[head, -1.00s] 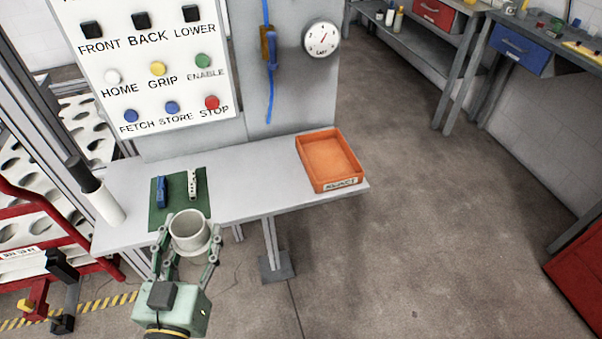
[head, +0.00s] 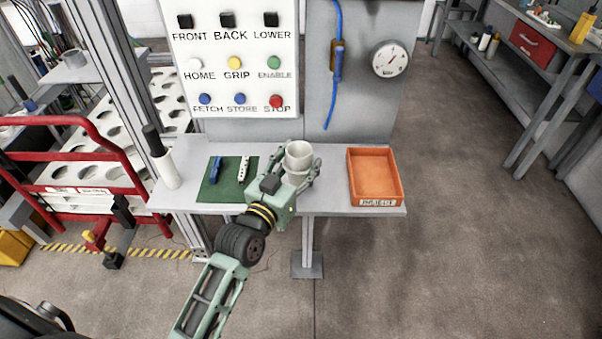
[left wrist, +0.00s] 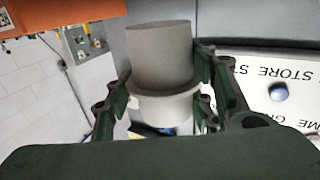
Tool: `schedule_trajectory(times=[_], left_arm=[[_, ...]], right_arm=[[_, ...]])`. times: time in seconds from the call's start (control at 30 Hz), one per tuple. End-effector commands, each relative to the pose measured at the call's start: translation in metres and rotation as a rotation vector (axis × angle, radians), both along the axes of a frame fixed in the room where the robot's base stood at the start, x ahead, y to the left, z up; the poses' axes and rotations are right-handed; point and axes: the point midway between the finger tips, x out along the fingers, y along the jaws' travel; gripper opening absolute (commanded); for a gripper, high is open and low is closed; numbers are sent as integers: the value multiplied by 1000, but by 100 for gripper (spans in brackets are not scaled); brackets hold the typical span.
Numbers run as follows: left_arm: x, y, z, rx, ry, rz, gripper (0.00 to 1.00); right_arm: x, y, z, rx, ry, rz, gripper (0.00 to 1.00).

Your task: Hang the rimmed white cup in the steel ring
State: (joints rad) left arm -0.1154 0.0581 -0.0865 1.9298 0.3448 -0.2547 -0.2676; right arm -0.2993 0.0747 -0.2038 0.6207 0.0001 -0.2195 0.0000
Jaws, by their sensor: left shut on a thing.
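The rimmed white cup (head: 299,156) is between the fingers of my left gripper (head: 304,172), which is shut on it. The cup stays roughly upright, above or at the front part of the grey shelf; I cannot tell its exact height. In the left wrist view the cup (left wrist: 162,60) fills the middle, its wide rim (left wrist: 165,103) between the two fingers (left wrist: 165,100). I cannot make out the steel ring for sure in any view. My right gripper is not in view.
The shelf (head: 330,198) carries a green mat (head: 226,190) with small blue and white items, a white holder (head: 165,170) at its left end, and an orange tray (head: 375,176) right of the cup. A button panel (head: 235,50) stands behind. A red-framed rack (head: 75,160) is at left.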

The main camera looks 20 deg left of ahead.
Motion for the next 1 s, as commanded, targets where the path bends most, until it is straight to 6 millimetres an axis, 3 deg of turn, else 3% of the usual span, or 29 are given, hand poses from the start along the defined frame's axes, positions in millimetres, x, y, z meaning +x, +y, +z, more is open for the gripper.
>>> schedule_trajectory(times=[0.17, 0.4, 0.83, 0.87, 1.0], left_arm=[[10, 0, -10, 1, 0, 0, 18], [9, 0, -43, 1, 1, 0, 18], [9, 0, -50, 1, 0, 1, 18], [9, 0, -49, 1, 0, 1, 53], [9, 0, -49, 1, 0, 1, 65]], right_arm=[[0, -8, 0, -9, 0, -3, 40], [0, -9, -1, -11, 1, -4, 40], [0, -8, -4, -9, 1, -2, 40], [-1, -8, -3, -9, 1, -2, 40], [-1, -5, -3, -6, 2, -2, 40]])
